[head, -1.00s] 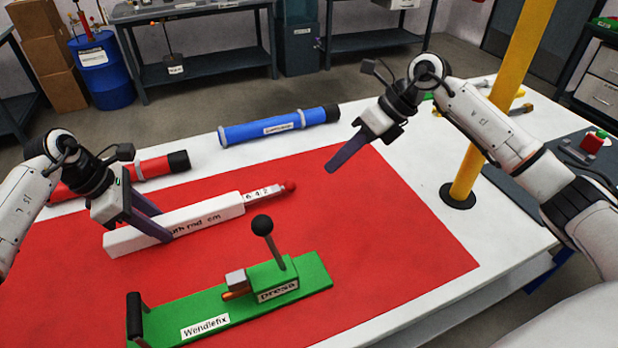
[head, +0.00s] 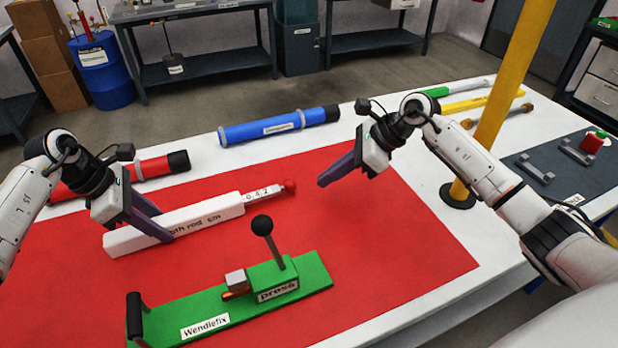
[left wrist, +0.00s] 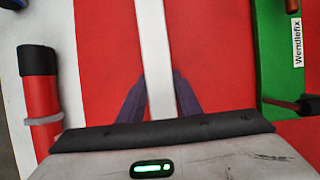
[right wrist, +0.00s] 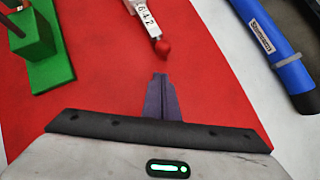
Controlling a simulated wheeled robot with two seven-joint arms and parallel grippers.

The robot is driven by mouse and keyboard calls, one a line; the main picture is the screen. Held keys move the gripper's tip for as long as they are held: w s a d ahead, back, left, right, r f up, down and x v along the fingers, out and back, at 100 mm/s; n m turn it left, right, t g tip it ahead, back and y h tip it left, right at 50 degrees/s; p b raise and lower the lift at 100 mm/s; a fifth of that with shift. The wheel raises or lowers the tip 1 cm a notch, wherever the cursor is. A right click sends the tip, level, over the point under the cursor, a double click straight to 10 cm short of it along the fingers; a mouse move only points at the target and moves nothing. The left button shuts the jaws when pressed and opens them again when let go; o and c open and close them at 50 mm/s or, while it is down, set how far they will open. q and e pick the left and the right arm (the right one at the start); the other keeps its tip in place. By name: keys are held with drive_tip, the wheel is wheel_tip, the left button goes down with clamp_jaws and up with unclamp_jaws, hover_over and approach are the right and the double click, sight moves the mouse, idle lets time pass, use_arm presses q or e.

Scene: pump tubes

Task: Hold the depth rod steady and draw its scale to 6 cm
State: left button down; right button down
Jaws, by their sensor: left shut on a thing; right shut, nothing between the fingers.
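The white depth rod (head: 208,213) lies on the red mat (head: 390,222). Its scale slide (head: 261,195) sticks out of the right end, with the digits 6, 4 and 2 showing and a red knob (head: 289,186) at the tip. My left gripper (head: 166,238) is shut on the rod's body near its left part; the left wrist view shows the fingers on both sides of the white body (left wrist: 158,70). My right gripper (head: 321,184) is shut and empty, its fingertips a short gap to the right of the knob. In the right wrist view the knob (right wrist: 162,47) is just ahead of the fingertips.
A green Wendlefix press (head: 215,312) with an upright black-knobbed lever (head: 263,226) stands in front of the rod. A blue tube (head: 270,129) and a red tube (head: 150,167) lie behind it. A yellow post (head: 490,125) rises at the right. The mat's right part is clear.

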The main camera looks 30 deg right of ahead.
drive_tip(key=w+a, duration=0.1)
drive_tip(key=a+f, duration=0.1)
drive_tip(key=w+a, duration=0.1)
drive_tip(key=a, duration=0.1)
drive_tip(key=shift+w+f, duration=0.25)
drive_tip(key=shift+w, duration=0.05)
drive_tip(key=shift+d, duration=0.1)
use_arm(q)
drive_tip(key=shift+d, duration=0.1)
use_arm(e)
drive_tip(key=shift+w+a+f, duration=0.1)
drive_tip(key=shift+w+a, duration=0.1)
drive_tip(key=shift+a, duration=0.45)
drive_tip(key=shift+d, duration=0.1)
drive_tip(key=shift+s+d, duration=0.15)
drive_tip(key=shift+d, duration=0.05)
drive_tip(key=d, duration=0.1)
drive_tip(key=s+d+r, duration=0.1)
drive_tip(key=s+d, duration=0.1)
drive_tip(key=shift+s+d+r, duration=0.15)
drive_tip(key=shift+d+r, duration=0.15)
drive_tip(key=shift+r, duration=0.05)
use_arm(q)
drive_tip(key=c, duration=1.2)
unclamp_jaws()
use_arm(e)
drive_tip(key=v, duration=0.8)
drive_tip(key=shift+r, duration=0.4)
